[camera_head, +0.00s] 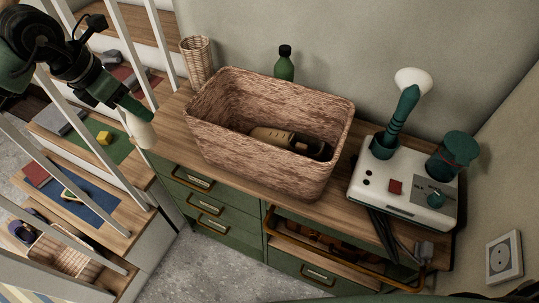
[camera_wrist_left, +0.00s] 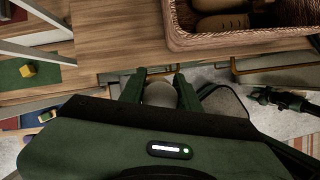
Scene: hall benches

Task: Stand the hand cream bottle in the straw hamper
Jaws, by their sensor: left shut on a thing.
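The pale hand cream bottle (camera_head: 141,132) is between the fingers of my left gripper (camera_head: 131,108), which is shut on it. They are in the air left of the cabinet top. In the left wrist view the rounded end of the bottle shows between the fingers (camera_wrist_left: 160,93). The straw hamper (camera_head: 322,174) is a large open woven box on the cabinet, to the right of the bottle; its rim also shows in the left wrist view (camera_wrist_left: 215,40). Inside lie a tan bottle (camera_head: 270,134) and a dark item (camera_head: 310,147). The bottle is outside the hamper.
A tall wicker basket (camera_head: 197,62) and a green bottle (camera_head: 285,64) stand behind the hamper. A white appliance (camera_head: 408,197) fills the right end of the wooden top. White stair railings (camera_head: 128,47) stand near my left arm. A dark jointed part (camera_wrist_left: 285,100) shows right in the wrist view.

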